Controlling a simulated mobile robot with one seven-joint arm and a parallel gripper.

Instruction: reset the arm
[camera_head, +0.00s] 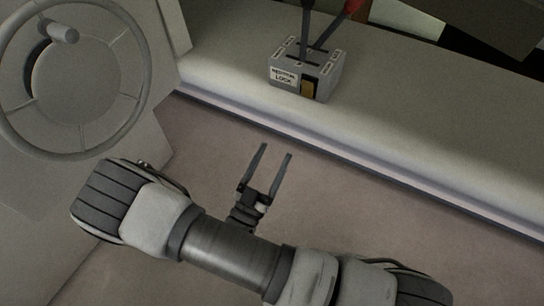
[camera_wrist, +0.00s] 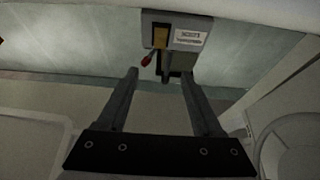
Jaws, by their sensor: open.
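My gripper (camera_head: 275,160) is in the lower middle of the head view, its two dark fingers apart and nothing between them. It is over the brown floor, below and left of the grey control box, and does not touch it. In the wrist view my gripper (camera_wrist: 161,78) also shows open and empty. My arm stretches across the bottom of the head view.
The grey lever box (camera_head: 318,84), with a red-topped lever, stands on the pale ledge (camera_head: 420,125). It shows upside down in the wrist view (camera_wrist: 189,37). A steering wheel (camera_head: 136,95) is at upper left. The floor (camera_head: 215,135) around my gripper looks clear.

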